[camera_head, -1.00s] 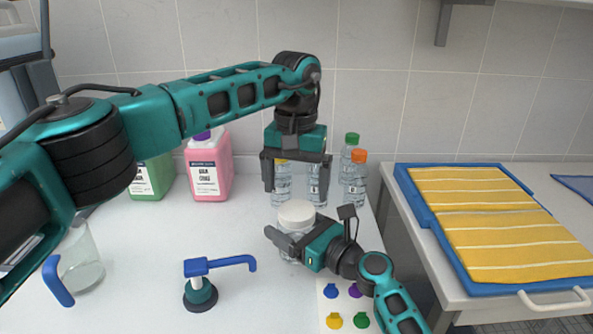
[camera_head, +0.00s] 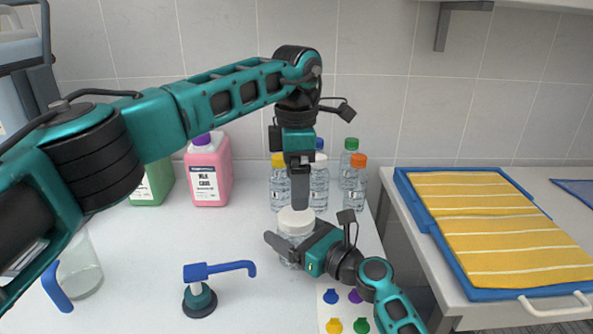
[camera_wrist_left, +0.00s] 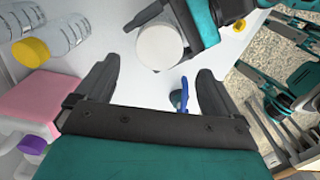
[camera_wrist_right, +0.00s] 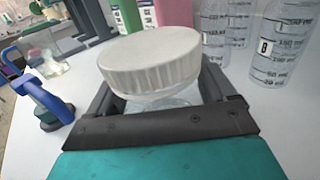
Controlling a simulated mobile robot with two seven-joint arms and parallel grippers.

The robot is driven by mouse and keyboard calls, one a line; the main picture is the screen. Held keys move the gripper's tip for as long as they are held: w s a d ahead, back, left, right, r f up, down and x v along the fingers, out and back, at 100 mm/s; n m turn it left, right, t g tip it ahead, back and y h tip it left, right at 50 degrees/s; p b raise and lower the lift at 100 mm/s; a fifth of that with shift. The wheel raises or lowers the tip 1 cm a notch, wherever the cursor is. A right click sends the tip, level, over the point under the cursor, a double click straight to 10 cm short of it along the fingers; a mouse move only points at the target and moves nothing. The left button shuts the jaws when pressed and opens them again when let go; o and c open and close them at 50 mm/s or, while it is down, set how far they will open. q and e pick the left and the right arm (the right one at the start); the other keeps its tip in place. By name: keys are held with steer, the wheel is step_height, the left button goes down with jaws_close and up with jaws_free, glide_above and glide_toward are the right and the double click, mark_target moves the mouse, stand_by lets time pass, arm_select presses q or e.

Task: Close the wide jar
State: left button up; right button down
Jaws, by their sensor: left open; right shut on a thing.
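The wide jar (camera_head: 288,262) is clear and upright on the white counter, with a broad white lid (camera_head: 296,219) on its mouth. In the right wrist view the ribbed lid (camera_wrist_right: 150,62) sits over the clear jar; I cannot tell whether it is tight. My right gripper (camera_head: 297,246) is shut around the jar's body, below the lid. My left gripper (camera_head: 300,186) is above and just behind the lid, seen edge-on. In the left wrist view its fingers (camera_wrist_left: 158,76) are apart and empty, and the lid (camera_wrist_left: 160,47) lies beyond them.
Several bottles with coloured caps (camera_head: 319,186) stand close behind the jar. A pink jug (camera_head: 208,176) and a green jug (camera_head: 152,184) are at the back left. A blue pump (camera_head: 200,290) stands front left, near a clear beaker (camera_head: 80,270).

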mark_target(296, 214)
arm_select(q)
steer(key=n, duration=0.6)
steer(key=shift+r, duration=0.2)
steer(key=n, duration=0.5)
steer(key=shift+r+n, duration=0.2)
steer(key=shift+n, duration=0.2)
steer(key=n, duration=0.5)
steer(key=shift+r, duration=0.15)
steer(key=n, duration=0.4)
steer(key=shift+r+n, duration=0.1)
steer(key=shift+n, duration=0.2)
steer(key=shift+f, duration=4)
